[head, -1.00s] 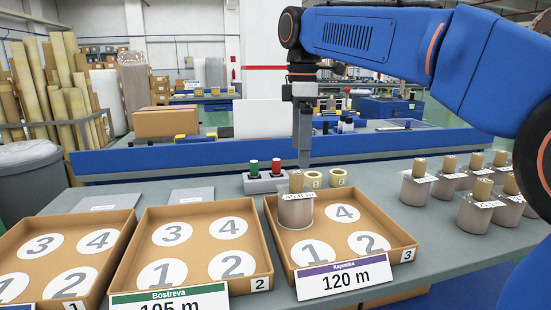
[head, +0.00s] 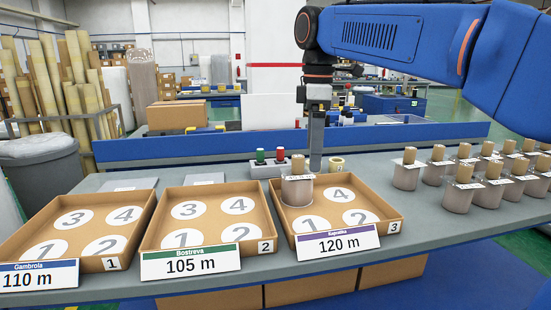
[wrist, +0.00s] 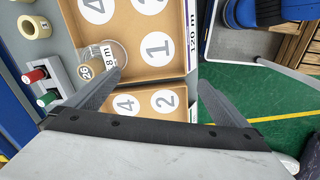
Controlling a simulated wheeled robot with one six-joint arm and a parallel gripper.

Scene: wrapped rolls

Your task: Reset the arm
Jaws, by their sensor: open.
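My gripper (wrist: 161,79) is open and empty, with its two fingers spread wide in the wrist view. In the head view my gripper (head: 316,168) points down just behind and right of a wrapped roll. That wrapped roll (head: 297,190) stands upright on the back left spot of tray 3 (head: 385,231), which is marked "120 m". In the wrist view the wrapped roll (wrist: 108,52) is near the left finger; I cannot tell whether they touch.
Tray 2 (head: 205,259), "105 m", and tray 1 (head: 60,265), "110 m", are empty. Several wrapped rolls (head: 457,198) stand at the right. A box with green and red buttons (head: 268,170) and a tape roll (head: 336,164) sit behind tray 3.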

